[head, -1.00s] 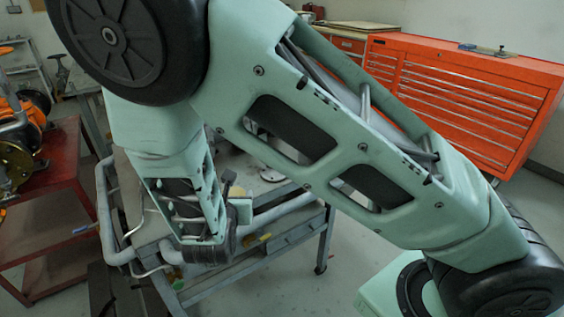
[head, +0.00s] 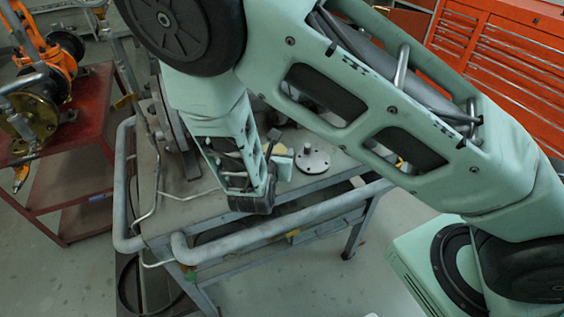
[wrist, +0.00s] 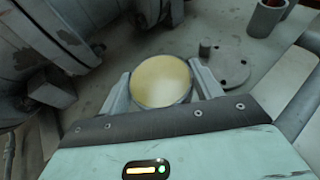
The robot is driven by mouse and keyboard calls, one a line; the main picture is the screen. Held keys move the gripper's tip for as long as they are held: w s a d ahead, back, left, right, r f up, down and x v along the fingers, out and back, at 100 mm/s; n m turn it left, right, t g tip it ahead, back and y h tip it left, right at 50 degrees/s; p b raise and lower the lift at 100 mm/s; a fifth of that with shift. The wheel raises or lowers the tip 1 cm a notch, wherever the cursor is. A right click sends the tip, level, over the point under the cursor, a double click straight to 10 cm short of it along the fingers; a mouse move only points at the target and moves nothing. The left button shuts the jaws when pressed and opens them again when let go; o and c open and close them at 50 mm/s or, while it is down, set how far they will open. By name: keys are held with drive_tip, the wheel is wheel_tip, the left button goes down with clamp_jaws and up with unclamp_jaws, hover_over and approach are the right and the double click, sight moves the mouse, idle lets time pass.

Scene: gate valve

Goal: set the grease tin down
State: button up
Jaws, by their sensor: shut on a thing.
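The grease tin (wrist: 160,82) is round with a pale yellow top and a thin metal rim, in the middle of the wrist view. My gripper (wrist: 162,88) is shut on it, one grey finger on each side. The tin is over the grey workbench top (wrist: 118,88); I cannot tell whether its base touches. In the head view my arm's end hides most of the gripper; a small pale yellow patch beside it (head: 281,150) looks like the tin.
A grey flange disc with a stud (wrist: 226,68) lies right of the tin; it also shows in the head view (head: 313,160). A grey cup (wrist: 266,18) stands farther back. Large grey valve parts (wrist: 50,35) crowd the left. A pipe rail (head: 280,218) runs along the bench's front.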

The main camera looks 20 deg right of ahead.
drive_tip(key=shift+f, duration=2.45)
drive_tip(key=shift+f, duration=0.2)
drive_tip(key=o, duration=1.1)
drive_tip(key=shift+o, duration=0.2)
drive_tip(key=shift+r, duration=0.1)
